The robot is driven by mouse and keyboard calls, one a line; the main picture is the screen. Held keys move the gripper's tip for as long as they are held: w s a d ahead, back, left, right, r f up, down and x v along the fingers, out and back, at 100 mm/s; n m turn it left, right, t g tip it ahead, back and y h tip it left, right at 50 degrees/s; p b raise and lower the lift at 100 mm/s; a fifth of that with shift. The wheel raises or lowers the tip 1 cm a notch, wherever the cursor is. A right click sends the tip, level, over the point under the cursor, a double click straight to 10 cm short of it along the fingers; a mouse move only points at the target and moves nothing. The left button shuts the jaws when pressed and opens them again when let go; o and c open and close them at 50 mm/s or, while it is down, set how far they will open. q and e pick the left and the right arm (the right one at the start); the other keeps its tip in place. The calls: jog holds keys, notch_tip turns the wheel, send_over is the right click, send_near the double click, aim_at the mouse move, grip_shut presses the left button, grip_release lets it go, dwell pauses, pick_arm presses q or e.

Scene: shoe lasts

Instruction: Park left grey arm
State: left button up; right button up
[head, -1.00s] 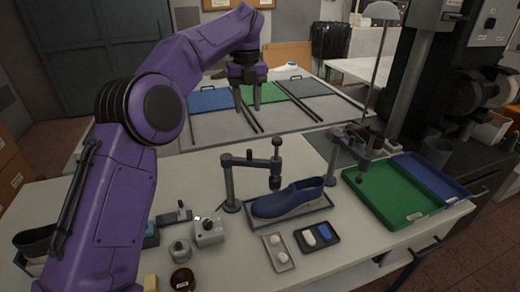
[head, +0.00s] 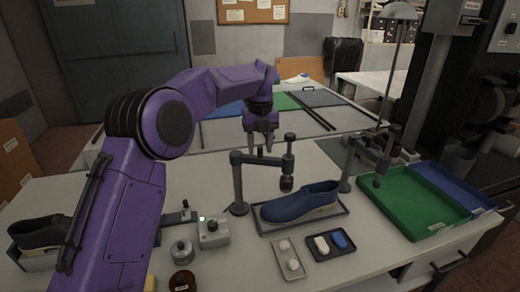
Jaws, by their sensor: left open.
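The left grey arm (head: 262,158) stands on a post at the left of the blue shoe (head: 300,203). It reaches to the right, and its upright plunger (head: 287,170) hangs over the shoe's left part. The shoe sits in a shallow grey tray (head: 306,222). A second grey arm (head: 362,146) on a post stands to the right of the shoe. My left gripper (head: 262,148) is open, fingers down, just behind the left grey arm in the picture. I cannot tell whether it touches the arm. My right gripper is not in view.
A green tray (head: 408,205) and a blue tray (head: 455,185) lie on the right. A small box with a green light (head: 213,233) and small trays of pads (head: 331,245) lie in front. A dark shoe (head: 40,233) sits far left. Another table (head: 220,130) stands behind.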

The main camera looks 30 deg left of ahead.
pick_arm(q)
jog(key=shift+f, duration=0.5)
grip_shut()
